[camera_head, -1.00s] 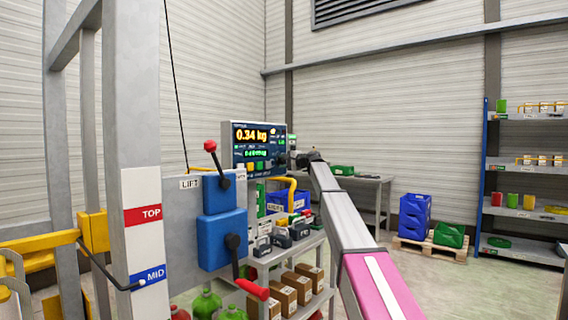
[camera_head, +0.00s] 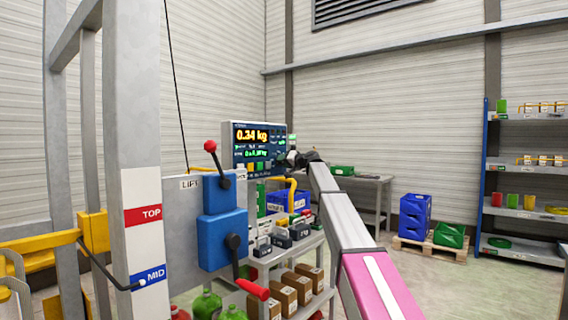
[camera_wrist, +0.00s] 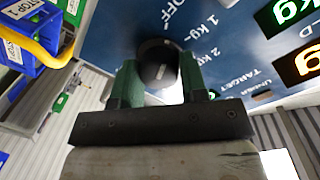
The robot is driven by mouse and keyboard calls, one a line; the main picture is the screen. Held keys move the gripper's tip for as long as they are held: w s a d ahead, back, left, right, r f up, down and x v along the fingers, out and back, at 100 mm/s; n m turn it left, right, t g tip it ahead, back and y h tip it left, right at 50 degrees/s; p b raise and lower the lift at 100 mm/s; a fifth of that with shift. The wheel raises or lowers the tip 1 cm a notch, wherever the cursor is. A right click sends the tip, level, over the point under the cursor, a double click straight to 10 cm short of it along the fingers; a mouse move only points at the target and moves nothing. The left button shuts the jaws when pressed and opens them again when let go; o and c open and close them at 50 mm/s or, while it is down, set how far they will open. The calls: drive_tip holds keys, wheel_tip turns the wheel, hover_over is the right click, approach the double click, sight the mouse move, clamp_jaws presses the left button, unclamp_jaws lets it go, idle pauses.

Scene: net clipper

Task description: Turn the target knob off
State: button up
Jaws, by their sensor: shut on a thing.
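The round black target knob (camera_wrist: 157,62) sits on the blue face of the scale display (camera_wrist: 223,55), with the labels OFF, 1 kg and 2 kg printed around it. My gripper (camera_wrist: 160,72) has its two green fingers shut on the sides of the knob. I cannot tell exactly which label the knob points to. In the head view the display (camera_head: 240,155) reads 0.34 kg in yellow, with a smaller green line below. My gripper (camera_head: 293,158) is at its right edge, small and partly hidden; the knob cannot be made out there.
A blue lift control box (camera_head: 222,235) with red-tipped levers stands at front left, beside a grey post (camera_head: 135,110). Shelves with boxes (camera_head: 297,287) lie below the display. A table (camera_head: 372,182), blue crates (camera_head: 414,216) and a rack (camera_head: 520,166) stand farther back.

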drive_tip(key=shift+n, duration=0.7)
drive_tip(key=o, duration=0.9)
drive_tip(key=shift+a, duration=0.1)
drive_tip(key=v, duration=1.1)
drive_tip(key=shift+f, duration=0.1)
